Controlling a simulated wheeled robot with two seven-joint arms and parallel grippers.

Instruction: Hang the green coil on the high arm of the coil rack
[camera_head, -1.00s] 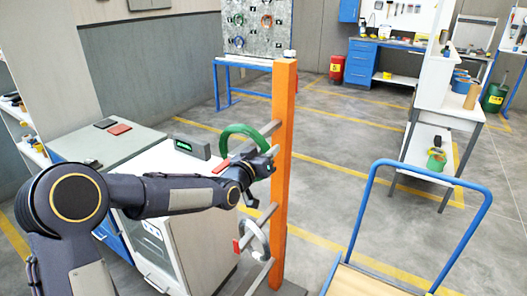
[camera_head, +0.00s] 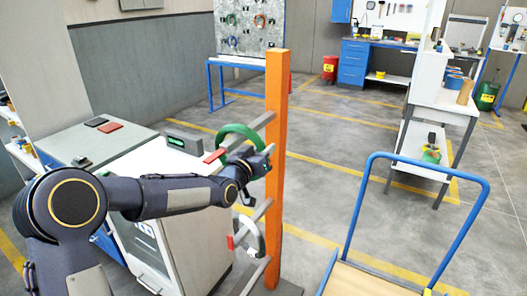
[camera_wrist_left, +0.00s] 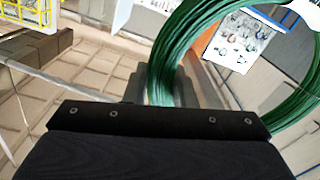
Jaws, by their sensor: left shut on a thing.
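The green coil (camera_head: 229,128) is held upright at the high arm (camera_head: 256,126) of the coil rack. The rack is an orange post (camera_head: 277,190) with grey, red-tipped arms. The coil overlaps the high arm near its red tip (camera_head: 214,156); I cannot tell if the arm passes through the ring. My left gripper (camera_head: 254,166) is shut on the coil, just left of the post and below the high arm; its fingertips are partly hidden. In the left wrist view the coil (camera_wrist_left: 165,65) looms large beyond the dark gripper body. My right gripper is not in view.
A white coil (camera_head: 247,226) hangs on a lower rack arm, below my left gripper. A white cabinet (camera_head: 150,180) stands behind my left arm. A cart with a blue handle (camera_head: 425,165) stands right of the post. Open floor lies behind the rack.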

